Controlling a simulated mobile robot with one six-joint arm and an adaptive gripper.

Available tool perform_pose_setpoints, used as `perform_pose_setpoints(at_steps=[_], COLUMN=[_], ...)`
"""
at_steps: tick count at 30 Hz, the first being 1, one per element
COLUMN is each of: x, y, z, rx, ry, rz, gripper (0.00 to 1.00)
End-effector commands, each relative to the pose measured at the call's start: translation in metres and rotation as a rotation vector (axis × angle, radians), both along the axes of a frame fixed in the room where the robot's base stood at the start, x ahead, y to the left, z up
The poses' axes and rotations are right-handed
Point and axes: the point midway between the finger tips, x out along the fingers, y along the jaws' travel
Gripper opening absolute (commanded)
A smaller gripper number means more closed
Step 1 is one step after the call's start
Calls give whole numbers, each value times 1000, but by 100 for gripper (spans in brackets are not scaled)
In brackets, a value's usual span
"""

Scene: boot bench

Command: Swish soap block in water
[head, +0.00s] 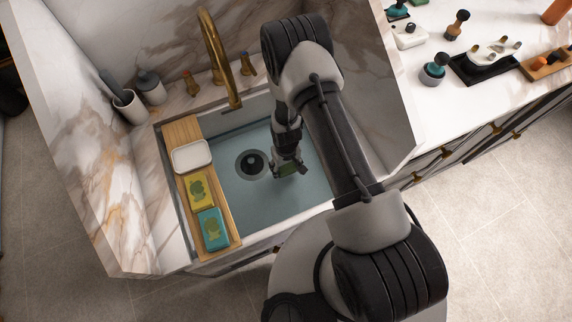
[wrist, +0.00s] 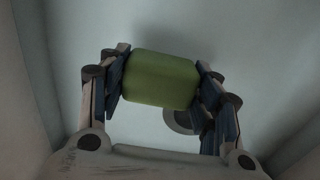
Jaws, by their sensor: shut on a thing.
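A green soap block (wrist: 160,80) is between the two fingers of my gripper (wrist: 163,92) in the wrist view. My gripper is shut on it, one finger against each side. In the head view my gripper (head: 289,168) reaches down into the sink (head: 225,192), right of the drain (head: 252,164), and a little green of the soap shows at its tips. The sink holds bluish water (head: 265,200). I cannot tell exactly how deep the soap is in the water.
A wooden board (head: 181,131) along the sink's left side holds a white dish (head: 191,156), a yellow sponge packet (head: 200,191) and a teal one (head: 213,229). A brass faucet (head: 215,55) arches over the back of the sink.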

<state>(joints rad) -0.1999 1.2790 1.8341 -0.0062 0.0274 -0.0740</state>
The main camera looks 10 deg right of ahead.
Motion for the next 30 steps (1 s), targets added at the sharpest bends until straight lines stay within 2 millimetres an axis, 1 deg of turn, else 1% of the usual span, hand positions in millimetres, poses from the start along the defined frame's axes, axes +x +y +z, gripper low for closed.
perform_pose_setpoints(at_steps=[1, 11, 15, 24, 30], x=[0, 0, 6, 18, 24], y=[0, 0, -20, -60, -83], z=[-12, -58, -54, -54, -54], rx=[0, 1, 0, 0, 0], ry=[1, 1, -1, -1, 1], rz=[0, 0, -6, -4, -3], gripper=[31, 31, 31, 31, 31])
